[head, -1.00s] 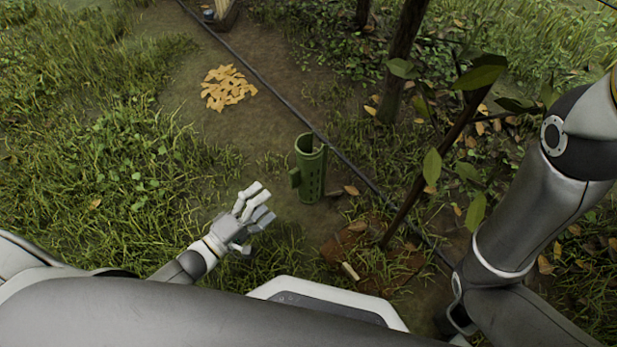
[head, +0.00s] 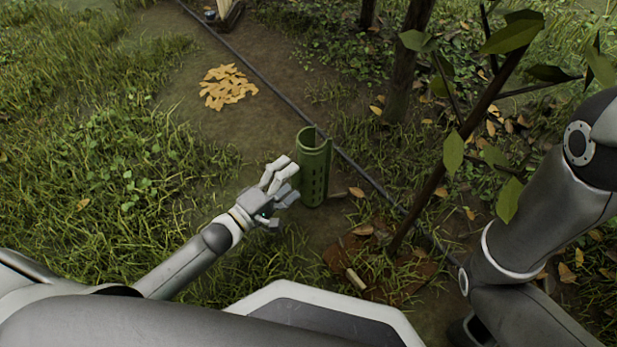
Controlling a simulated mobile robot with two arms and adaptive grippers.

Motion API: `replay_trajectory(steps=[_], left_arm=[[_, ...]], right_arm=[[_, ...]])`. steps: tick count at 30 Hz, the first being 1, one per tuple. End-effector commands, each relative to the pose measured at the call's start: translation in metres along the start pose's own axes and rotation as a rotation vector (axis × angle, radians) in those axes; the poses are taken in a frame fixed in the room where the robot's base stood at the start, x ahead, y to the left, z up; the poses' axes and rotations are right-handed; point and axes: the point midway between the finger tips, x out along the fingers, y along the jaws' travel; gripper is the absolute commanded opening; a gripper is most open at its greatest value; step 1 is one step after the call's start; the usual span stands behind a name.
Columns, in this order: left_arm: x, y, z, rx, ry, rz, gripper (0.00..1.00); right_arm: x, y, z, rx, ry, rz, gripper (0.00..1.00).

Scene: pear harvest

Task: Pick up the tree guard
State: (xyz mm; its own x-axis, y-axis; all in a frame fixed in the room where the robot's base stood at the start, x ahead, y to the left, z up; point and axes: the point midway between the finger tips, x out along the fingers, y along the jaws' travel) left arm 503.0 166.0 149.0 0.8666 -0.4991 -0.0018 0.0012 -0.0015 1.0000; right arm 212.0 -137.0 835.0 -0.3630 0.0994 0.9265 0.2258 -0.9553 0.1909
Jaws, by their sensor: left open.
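The tree guard (head: 314,168) is a green tube with holes in its side and an open slit. It stands upright on bare soil near the middle of the head view. My left gripper (head: 288,183) is open and just left of the guard, with its fingers pointing toward it. The fingers are close to the guard's left side; I cannot tell whether they touch it. My right arm shows at the right edge, but its gripper is out of view.
A thin young tree (head: 440,170) with green leaves leans up right of the guard. A black hose (head: 270,100) runs diagonally behind the guard. A pile of yellowish chips (head: 228,88) lies farther back. A small pale peg (head: 356,279) is in the soil in front. Grass fills the left.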

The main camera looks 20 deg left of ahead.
Motion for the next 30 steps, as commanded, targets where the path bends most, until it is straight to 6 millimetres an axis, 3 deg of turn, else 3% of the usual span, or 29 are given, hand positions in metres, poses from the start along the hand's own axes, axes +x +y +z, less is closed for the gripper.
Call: replay_trajectory(steps=[4,13,24,30], left_arm=[[0.0135,-0.001,0.0007,0.0,-0.002,0.002,0.96],[0.0156,0.0011,0.0009,-0.002,-0.001,0.001,0.95],[0.0154,0.0007,0.0008,-0.002,-0.001,0.0,0.48],[0.0155,0.0011,0.0008,-0.001,-0.001,0.001,0.45]], right_arm=[[-0.0103,-0.0023,-0.0037,0.0,0.0,0.0,0.4],[-0.0096,-0.0021,-0.0035,0.0,0.0,0.0,0.4],[-0.0097,-0.0021,-0.0034,0.0,0.0,0.0,0.4],[-0.0097,-0.002,-0.0033,0.0,0.0,0.0,0.4]])
